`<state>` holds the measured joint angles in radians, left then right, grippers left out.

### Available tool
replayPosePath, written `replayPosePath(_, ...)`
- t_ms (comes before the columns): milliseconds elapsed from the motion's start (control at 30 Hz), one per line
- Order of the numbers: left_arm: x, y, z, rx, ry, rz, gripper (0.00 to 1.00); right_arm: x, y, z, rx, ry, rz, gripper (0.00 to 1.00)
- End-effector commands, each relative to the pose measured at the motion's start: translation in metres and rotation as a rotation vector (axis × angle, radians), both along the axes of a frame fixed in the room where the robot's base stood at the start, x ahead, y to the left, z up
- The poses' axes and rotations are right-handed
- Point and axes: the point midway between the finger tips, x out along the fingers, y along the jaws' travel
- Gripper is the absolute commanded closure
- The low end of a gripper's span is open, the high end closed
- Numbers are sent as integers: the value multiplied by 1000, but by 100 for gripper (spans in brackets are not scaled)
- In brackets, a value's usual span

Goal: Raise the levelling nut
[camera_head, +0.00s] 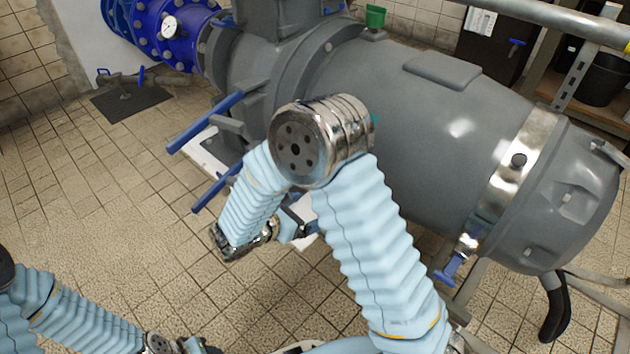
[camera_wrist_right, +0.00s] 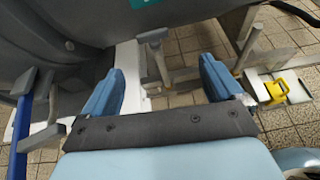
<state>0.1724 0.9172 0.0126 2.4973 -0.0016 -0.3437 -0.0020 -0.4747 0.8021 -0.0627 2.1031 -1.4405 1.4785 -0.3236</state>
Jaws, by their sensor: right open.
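My right gripper (camera_wrist_right: 160,78) is open, with its two blue fingers spread wide in the right wrist view. Between and beyond the fingers is a grey upright post with a wider top (camera_wrist_right: 154,45), close under the pump body. I cannot tell whether this is the levelling nut; no nut shows clearly. The gripper touches nothing that I can see. In the head view my right forearm reaches down and left beside the large grey pump (camera_head: 420,110), partly hiding the gripper. My left gripper (camera_head: 200,345) is at the bottom edge, cut off, its fingers unclear.
Blue handles (camera_head: 205,122) stick out from the pump's left side. A steel band (camera_head: 515,165) wraps the pump, with a blue clamp handle (camera_head: 452,268) below. A yellow part (camera_wrist_right: 277,92) sits on a light rail right of the gripper. Tiled floor (camera_head: 90,215) at left is mostly clear.

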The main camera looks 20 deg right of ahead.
Motion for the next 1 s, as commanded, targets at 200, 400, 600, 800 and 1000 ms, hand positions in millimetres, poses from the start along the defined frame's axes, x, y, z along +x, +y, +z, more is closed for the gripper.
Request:
replayPosePath(200,0,0,-4,0,1,0,59,10,-11,-2,-27,30,55,6)
replayPosePath(400,0,0,-11,0,-1,0,59,24,-49,-20,-27,30,48,6)
replayPosePath(600,0,0,-17,0,-2,2,59,40,-87,-37,-26,29,49,6)
replayPosePath(800,1,0,-20,1,-4,3,59,50,-109,-46,-25,28,50,6)
replayPosePath(1000,1,0,-21,1,-4,3,59,52,-115,-48,-26,28,52,6)
